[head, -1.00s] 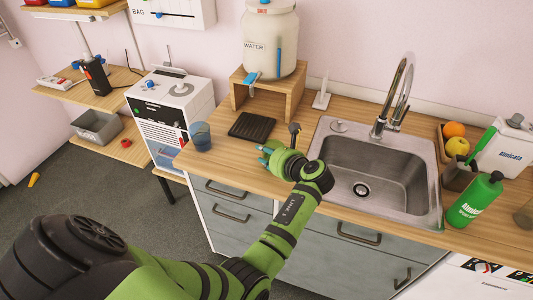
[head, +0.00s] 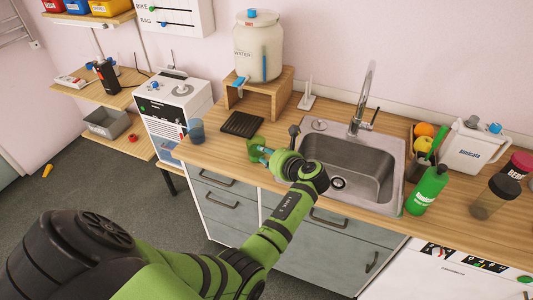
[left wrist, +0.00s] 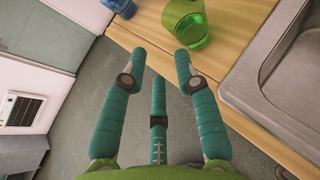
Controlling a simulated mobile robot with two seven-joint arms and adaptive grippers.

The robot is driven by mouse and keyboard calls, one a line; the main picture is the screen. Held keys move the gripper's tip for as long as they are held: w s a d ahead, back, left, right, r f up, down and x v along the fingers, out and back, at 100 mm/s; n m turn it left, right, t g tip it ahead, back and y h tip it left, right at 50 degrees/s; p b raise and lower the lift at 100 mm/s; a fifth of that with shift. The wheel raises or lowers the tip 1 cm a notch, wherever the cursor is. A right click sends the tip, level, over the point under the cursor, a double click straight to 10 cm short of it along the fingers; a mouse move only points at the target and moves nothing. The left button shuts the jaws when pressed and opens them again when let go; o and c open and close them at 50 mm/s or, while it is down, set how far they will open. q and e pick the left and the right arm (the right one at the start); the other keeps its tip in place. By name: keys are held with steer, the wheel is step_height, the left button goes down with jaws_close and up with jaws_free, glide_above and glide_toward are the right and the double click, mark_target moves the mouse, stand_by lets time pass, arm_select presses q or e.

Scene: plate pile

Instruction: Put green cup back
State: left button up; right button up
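A clear green cup (head: 256,143) stands on the wooden counter between the black ridged mat and the sink. In the left wrist view the green cup (left wrist: 186,24) is at the top, just beyond the right fingertip. My left gripper (head: 264,153) is at the counter's front edge, on the near side of the cup. In the left wrist view its teal fingers (left wrist: 158,58) are spread apart with nothing between them. The cup appears outside the grasp; whether a fingertip touches it I cannot tell. My right gripper is not in view.
A blue cup (head: 196,130) stands at the counter's left end. The black mat (head: 242,124) lies in front of a wooden stand (head: 271,84) with a water jar (head: 257,48). The sink (head: 394,197) is to the right, with bottles and a fruit box (head: 409,147) beyond.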

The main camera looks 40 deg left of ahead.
arm_select(q)
steer(key=w+d+r+n+t+h, duration=0.2)
steer(key=d+r+n+t+h, duration=0.1)
steer(key=d+n+t+h, duration=0.6)
steer(key=s+d+f+n+g+h, duration=0.15)
steer(key=s+f, duration=0.25)
steer(key=f, duration=0.5)
steer(key=s+d+f+n+g, duration=0.1)
steer(key=s+d+f+g, duration=0.15)
steer(key=s+f, duration=0.45)
steer(key=s+d+f+n+g+h, duration=0.1)
steer(key=s+d+f, duration=0.15)
steer(key=f, duration=0.85)
steer(key=s+f+n+g, duration=0.2)
steer(key=s+f, duration=0.4)
steer(key=s, duration=0.6)
steer(key=s+f+n+g, duration=0.3)
steer(key=s+f, duration=0.3)
steer(key=s, duration=0.6)
steer(key=s+a+f+n+g, duration=0.1)
steer(key=s+f, duration=0.5)
steer(key=s, duration=0.6)
steer(key=shift+f+n+g+h, duration=0.35)
steer(key=shift+n+g, duration=0.35)
steer(key=shift+n, duration=0.45)
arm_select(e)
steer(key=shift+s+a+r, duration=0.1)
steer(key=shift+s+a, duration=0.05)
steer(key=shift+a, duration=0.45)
